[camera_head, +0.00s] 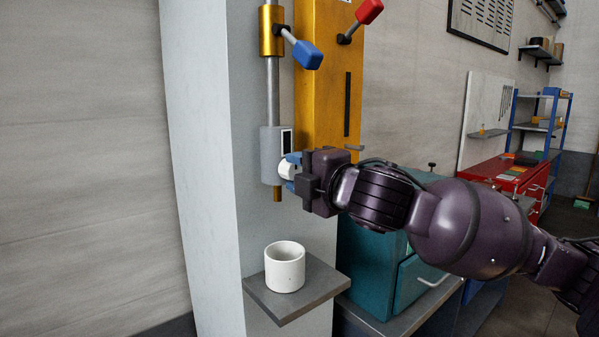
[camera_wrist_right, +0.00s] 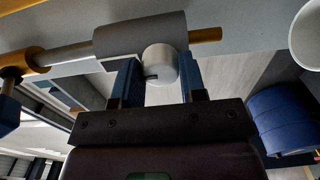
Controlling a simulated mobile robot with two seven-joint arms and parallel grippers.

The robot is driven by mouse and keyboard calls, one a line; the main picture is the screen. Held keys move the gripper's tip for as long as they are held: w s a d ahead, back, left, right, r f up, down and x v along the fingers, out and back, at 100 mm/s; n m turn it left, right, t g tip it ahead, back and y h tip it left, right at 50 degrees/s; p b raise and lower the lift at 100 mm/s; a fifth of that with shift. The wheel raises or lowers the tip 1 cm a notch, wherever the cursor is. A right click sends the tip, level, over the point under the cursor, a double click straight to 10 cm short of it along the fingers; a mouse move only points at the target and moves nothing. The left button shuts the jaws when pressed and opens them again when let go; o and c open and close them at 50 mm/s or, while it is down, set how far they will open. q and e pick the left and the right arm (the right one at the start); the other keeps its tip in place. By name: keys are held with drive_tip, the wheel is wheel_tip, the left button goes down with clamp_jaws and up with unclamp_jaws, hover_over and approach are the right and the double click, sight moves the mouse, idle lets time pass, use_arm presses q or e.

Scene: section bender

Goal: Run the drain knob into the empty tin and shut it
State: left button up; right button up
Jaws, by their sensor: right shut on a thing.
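The white drain knob (camera_head: 285,171) sits on the side of a grey cylinder (camera_head: 270,150) that has a brass spout (camera_head: 277,195) at its bottom. My right gripper (camera_head: 290,172) is shut on the knob, and its fingers partly hide it in the head view. In the right wrist view the knob (camera_wrist_right: 160,64) is between the two blue fingers, with a dark slot on its face. The white tin (camera_head: 285,270) stands upright on a small grey shelf below the spout. No liquid shows coming from the spout. My left gripper is not in view.
A blue-handled lever (camera_head: 307,54) and a red-handled lever (camera_head: 369,12) are above my right gripper. A yellow column (camera_head: 320,95) stands behind it. A teal cabinet (camera_head: 370,265) is right of the grey shelf (camera_head: 318,292).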

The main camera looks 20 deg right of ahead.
drive_tip(key=o, duration=0.9)
use_arm(q)
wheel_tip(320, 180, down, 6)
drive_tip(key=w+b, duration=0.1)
drive_tip(key=b, duration=0.7)
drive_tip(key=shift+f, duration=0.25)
use_arm(e)
drive_tip(key=v, duration=1)
drive_tip(key=shift+s+d, duration=0.15)
drive_tip(key=shift+s, duration=0.25)
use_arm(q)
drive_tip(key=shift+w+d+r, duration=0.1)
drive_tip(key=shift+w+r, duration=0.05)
